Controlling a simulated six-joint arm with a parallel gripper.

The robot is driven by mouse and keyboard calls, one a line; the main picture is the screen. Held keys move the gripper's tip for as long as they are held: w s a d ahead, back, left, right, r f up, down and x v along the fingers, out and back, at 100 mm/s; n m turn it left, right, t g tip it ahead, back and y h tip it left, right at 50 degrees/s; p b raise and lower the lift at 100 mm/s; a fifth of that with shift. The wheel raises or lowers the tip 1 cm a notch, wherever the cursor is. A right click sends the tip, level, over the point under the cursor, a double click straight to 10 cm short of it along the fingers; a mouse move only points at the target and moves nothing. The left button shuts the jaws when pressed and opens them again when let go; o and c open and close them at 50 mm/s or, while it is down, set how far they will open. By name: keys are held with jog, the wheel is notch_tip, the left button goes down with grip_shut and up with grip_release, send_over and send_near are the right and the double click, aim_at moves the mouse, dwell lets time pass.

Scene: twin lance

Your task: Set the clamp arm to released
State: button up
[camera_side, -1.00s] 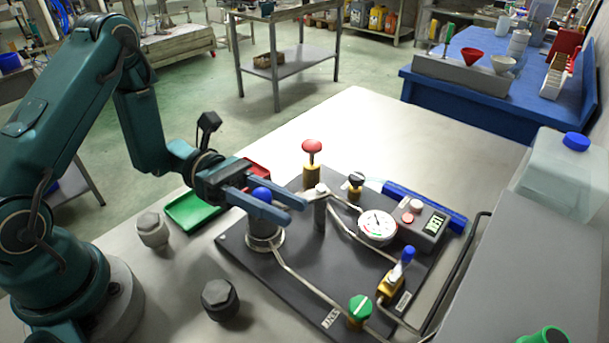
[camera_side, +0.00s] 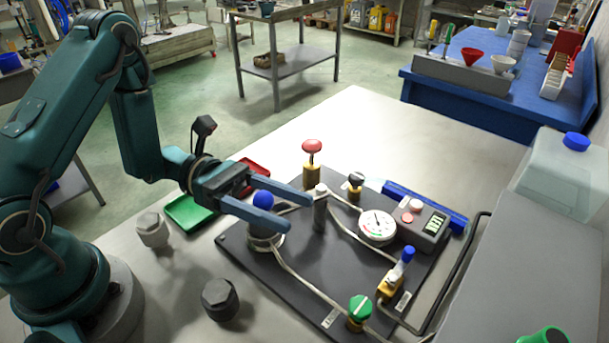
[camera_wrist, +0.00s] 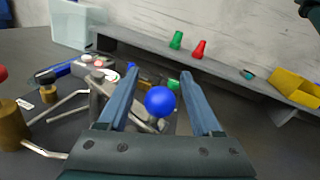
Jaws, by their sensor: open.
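The clamp arm, a metal bar, runs left from a grey upright post (camera_side: 320,208) toward a round metal seat (camera_side: 264,245) on the dark plate. A blue ball knob (camera_side: 263,200) is at its left end; whether it belongs to the bar is partly hidden by my fingers. My gripper (camera_side: 296,212) is open, with one finger on each side of the knob. In the wrist view the blue knob (camera_wrist: 160,101) sits between the open fingers with visible gaps on both sides.
On the plate are a red knob (camera_side: 312,147), a black knob (camera_side: 356,180), a gauge (camera_side: 377,226), a display box (camera_side: 424,226), a blue-tipped lever (camera_side: 407,255) and a green knob (camera_side: 360,307).

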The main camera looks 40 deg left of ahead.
jog(key=shift+v, duration=2.5)
jog(key=shift+a+r, duration=0.1)
jog(key=shift+r, duration=0.2)
jog(key=shift+w+a+r+m+g+h, duration=0.15)
jog(key=shift+w+a+m+g+h, duration=0.15)
jog(key=shift+g, duration=0.3)
jog(key=shift+w+a+r+m+g+h, duration=0.1)
jog(key=shift+a+m+g+h, duration=0.1)
jog(key=shift+m+g, duration=0.3)
jog(key=g, duration=0.1)
jog(key=a+m+g, duration=0.1)
jog(key=shift+w+g, duration=0.1)
jog(key=shift+g, duration=0.3)
jog(key=shift+w+a+f+m+g+y, duration=0.1)
jog(key=shift+a+f+m+g+y, duration=0.15)
jog(key=shift+m+g, duration=0.2)
jog(key=shift+a+f+m+g+y, duration=0.15)
jog(key=shift+f+m+g, duration=0.1)
jog(key=shift+m+g, duration=0.2)
jog(key=shift+s+d+f, duration=0.1)
jog(key=shift+s+d, duration=0.1)
jog(key=shift+d, duration=1.1)
jog(key=shift+s+d, duration=0.2)
jog(key=shift+d, duration=1.1)
grip_shut()
